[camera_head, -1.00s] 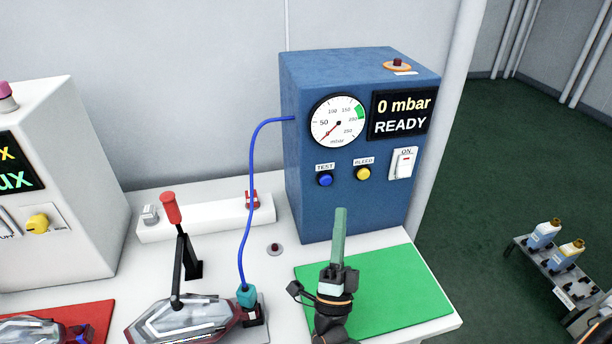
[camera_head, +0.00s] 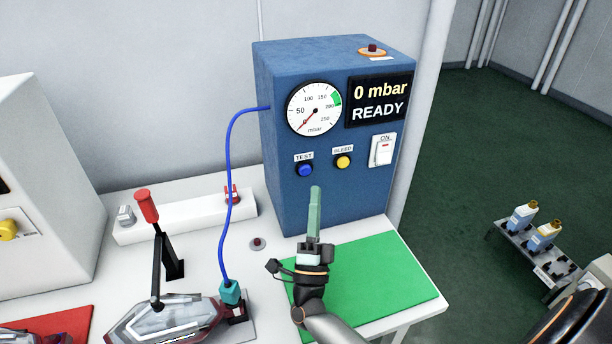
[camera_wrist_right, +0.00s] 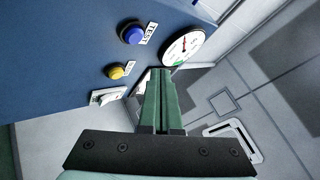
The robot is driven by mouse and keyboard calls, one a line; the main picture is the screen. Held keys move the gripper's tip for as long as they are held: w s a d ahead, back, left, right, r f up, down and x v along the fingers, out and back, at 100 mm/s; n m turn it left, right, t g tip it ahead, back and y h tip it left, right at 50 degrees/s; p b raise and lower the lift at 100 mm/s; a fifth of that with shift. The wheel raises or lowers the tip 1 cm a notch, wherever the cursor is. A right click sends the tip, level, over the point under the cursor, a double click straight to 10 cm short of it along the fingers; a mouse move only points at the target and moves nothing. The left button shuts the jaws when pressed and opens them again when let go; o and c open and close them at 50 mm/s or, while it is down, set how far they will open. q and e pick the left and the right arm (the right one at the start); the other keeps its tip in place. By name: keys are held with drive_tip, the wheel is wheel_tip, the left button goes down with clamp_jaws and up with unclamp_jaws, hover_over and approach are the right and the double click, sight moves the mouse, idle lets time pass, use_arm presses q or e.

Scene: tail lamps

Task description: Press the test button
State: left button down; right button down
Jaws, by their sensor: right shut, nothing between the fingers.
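The blue test button (camera_head: 305,170) sits under a TEST label on the front of the blue tester box (camera_head: 330,205). It also shows in the right wrist view (camera_wrist_right: 132,35), above and left of my fingertips. My right gripper (camera_head: 315,192) is shut and empty, its green fingers pointing up toward the box front, just below and slightly right of the test button in the head view. Whether the tips touch the box cannot be told. The display (camera_head: 380,101) reads 0 mbar READY, and the gauge (camera_head: 314,107) needle points low. My left gripper is not in view.
A yellow BLEED button (camera_head: 343,162) and a white ON switch (camera_head: 382,150) are right of the test button. A blue hose (camera_head: 229,190) runs from the box to a teal connector (camera_head: 230,291) by a lamp (camera_head: 165,322). A green mat (camera_head: 375,285) lies below my right arm.

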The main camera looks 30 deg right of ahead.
sight(308, 167)
drive_tip(key=shift+w+d+b, duration=0.25)
drive_tip(key=shift+w+b, duration=0.2)
drive_tip(key=shift+w, duration=0.55)
drive_tip(key=shift+w+d+b, duration=0.2)
drive_tip(key=shift+w+b, duration=0.2)
drive_tip(key=shift+w, duration=0.6)
idle(0.5)
drive_tip(key=shift+w+d+b, duration=0.1)
drive_tip(key=shift+w+b, duration=0.2)
drive_tip(key=shift+w, duration=0.1)
drive_tip(key=shift+w+d+b, duration=0.15)
drive_tip(key=shift+w+b, duration=0.2)
drive_tip(key=shift+w, duration=0.1)
idle(0.6)
drive_tip(key=shift+s, duration=0.15)
drive_tip(key=shift+s+a+p, duration=0.25)
drive_tip(key=shift+s+p, duration=0.2)
drive_tip(key=shift+s, duration=0.3)
